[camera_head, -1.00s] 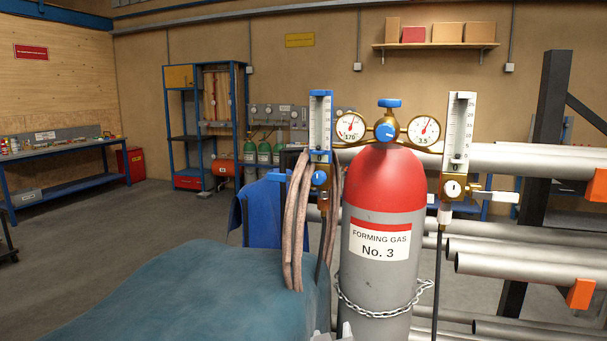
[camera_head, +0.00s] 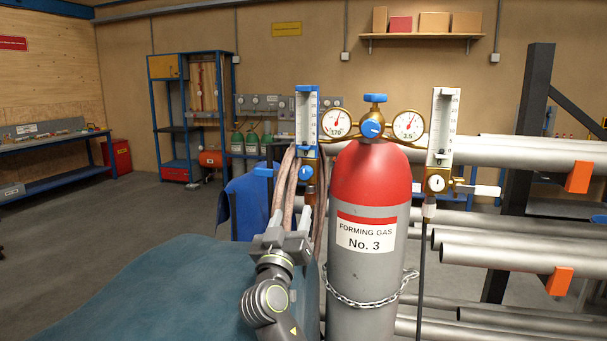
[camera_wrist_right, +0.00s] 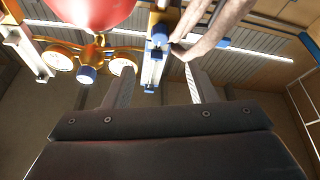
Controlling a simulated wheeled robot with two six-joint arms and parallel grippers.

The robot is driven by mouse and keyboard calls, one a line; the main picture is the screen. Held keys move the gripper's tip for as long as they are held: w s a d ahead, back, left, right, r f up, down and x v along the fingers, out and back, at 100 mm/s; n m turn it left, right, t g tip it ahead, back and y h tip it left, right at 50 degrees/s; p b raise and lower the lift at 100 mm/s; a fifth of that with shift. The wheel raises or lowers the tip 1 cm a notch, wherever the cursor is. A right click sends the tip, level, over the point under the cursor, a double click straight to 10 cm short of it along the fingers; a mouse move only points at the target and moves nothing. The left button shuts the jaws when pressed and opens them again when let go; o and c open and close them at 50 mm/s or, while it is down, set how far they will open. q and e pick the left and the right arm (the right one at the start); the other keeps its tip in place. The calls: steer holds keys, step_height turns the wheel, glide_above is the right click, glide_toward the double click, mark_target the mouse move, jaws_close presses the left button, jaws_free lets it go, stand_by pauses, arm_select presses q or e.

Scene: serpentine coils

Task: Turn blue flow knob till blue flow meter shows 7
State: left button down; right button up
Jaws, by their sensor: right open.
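The blue flow meter (camera_head: 307,113) is an upright scale tube with a blue frame, left of the cylinder's gauges. Its reading is too small to make out. The blue flow knob (camera_head: 305,173) sits on the brass fitting just below it. My right gripper (camera_head: 291,218) is below the knob in the head view, pointing up, open and apart from it. In the right wrist view, the two fingers (camera_wrist_right: 160,85) stand apart with nothing held, and the blue knob (camera_wrist_right: 160,34) shows beyond them. My left gripper is not in view.
Pinkish hoses (camera_head: 285,185) hang beside the knob, close to my right gripper. The red-topped gas cylinder (camera_head: 366,215) stands just right. A white flow meter (camera_head: 442,125) with its own knob is further right. A teal cloth-like surface (camera_head: 165,290) lies at lower left.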

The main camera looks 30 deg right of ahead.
mark_target(304, 177)
steer(key=p+x, duration=0.5)
steer(key=x, duration=0.8)
steer(key=shift+w+d+r, duration=0.1)
steer(key=shift+w+d, duration=0.2)
steer(key=c, duration=1)
steer(key=shift+o, duration=0.2)
